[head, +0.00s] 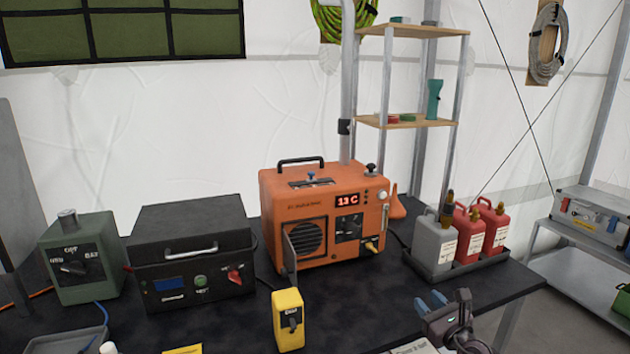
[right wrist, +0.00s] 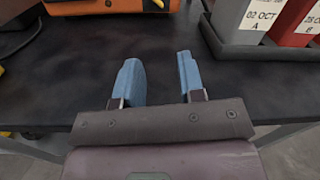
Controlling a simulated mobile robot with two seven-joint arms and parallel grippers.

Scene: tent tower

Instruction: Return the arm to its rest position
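My right gripper (head: 432,304) is at the lower right in the head view, over the right front part of the dark table (head: 400,280). In the right wrist view its two blue fingers (right wrist: 160,80) are spread apart, with only bare tabletop between and beyond them. It holds nothing. My left gripper is in neither view.
An orange heater box (head: 330,225) reading 13 C stands mid-table. A tray (head: 460,272) with one grey and two red canisters is at the right. A yellow switch box (head: 289,318), a black case (head: 190,250) and a green box (head: 80,258) stand to the left.

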